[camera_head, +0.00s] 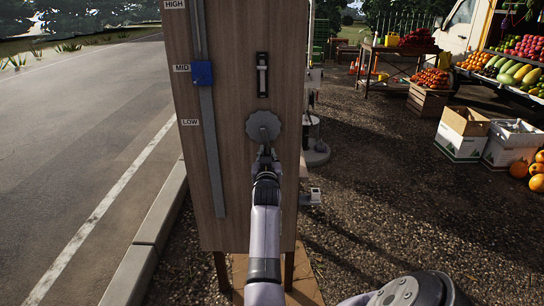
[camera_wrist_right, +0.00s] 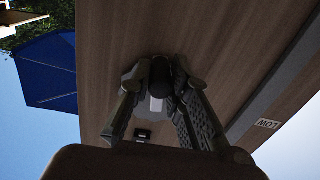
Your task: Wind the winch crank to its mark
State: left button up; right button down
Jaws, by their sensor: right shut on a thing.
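An upright wooden panel (camera_head: 237,200) carries a vertical slide scale marked HIGH, MID and LOW. A blue slider (camera_head: 202,73) sits beside the MID label. The winch crank's grey round scalloped part (camera_head: 263,126) shows right of the scale, about level with LOW. My right gripper (camera_head: 264,153) is just below it, against the panel. In the right wrist view my right gripper (camera_wrist_right: 163,108) is shut on the crank's dark handle (camera_wrist_right: 160,78), one finger on each side. The fingers and handle hide much of the crank, and I see no crank mark. My left gripper is not in view.
A black slotted fitting (camera_head: 262,75) is on the panel above the crank. A small grey box (camera_head: 311,196) juts out at the panel's right edge. The gravel right of the panel is open, with white cartons (camera_head: 462,135) and a fruit truck farther back.

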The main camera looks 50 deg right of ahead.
jog(key=shift+w+a+f+m, duration=0.2)
jog(key=shift+w+a+m, duration=0.3)
jog(key=shift+m, duration=0.6)
jog(key=c, duration=1.5)
grip_release()
jog(key=shift+r, duration=0.1)
jog(key=shift+r, duration=0.1)
send_near(262, 127)
jog(key=w+d+r, duration=0.2)
jog(key=d, duration=0.1)
jog(key=shift+w+r, duration=0.15)
jog(key=shift+r, duration=0.25)
